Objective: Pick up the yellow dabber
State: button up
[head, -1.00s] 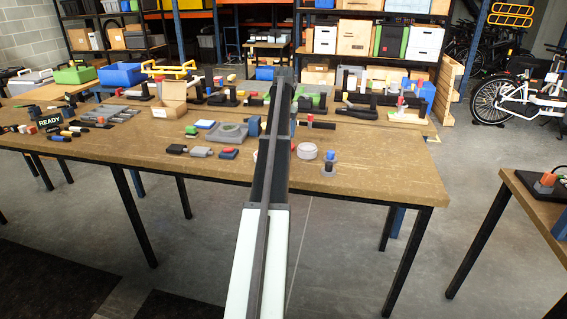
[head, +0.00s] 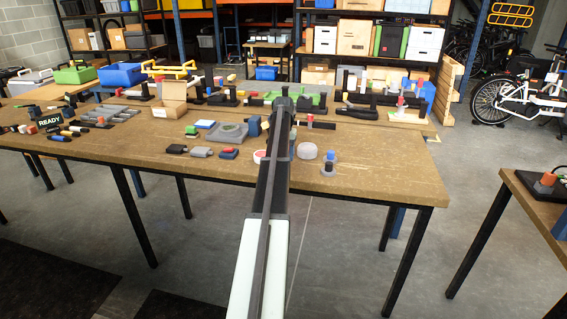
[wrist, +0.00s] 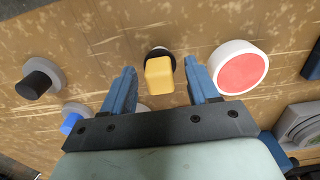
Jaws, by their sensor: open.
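The yellow dabber (wrist: 159,75) shows in the wrist view with a yellow block-like body and a dark round part at its far end. My gripper (wrist: 160,68) is open, with one blue finger on each side of the dabber in the picture. A gap shows between the dabber and each finger; I cannot tell how far the fingertips are above the table. In the head view my arm hides the dabber and most of my gripper.
A white round tub with a red top (wrist: 241,70) is close beside the right finger. A grey piece with a black knob (wrist: 38,83) and a blue-knobbed piece (wrist: 74,121) are on the left. The wooden table (head: 385,165) has bare room at its right front.

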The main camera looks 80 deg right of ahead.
jog(key=shift+c, duration=0.4)
jog(key=c, duration=0.9)
jog(key=shift+o, duration=0.2)
jog(key=shift+r, duration=4.95)
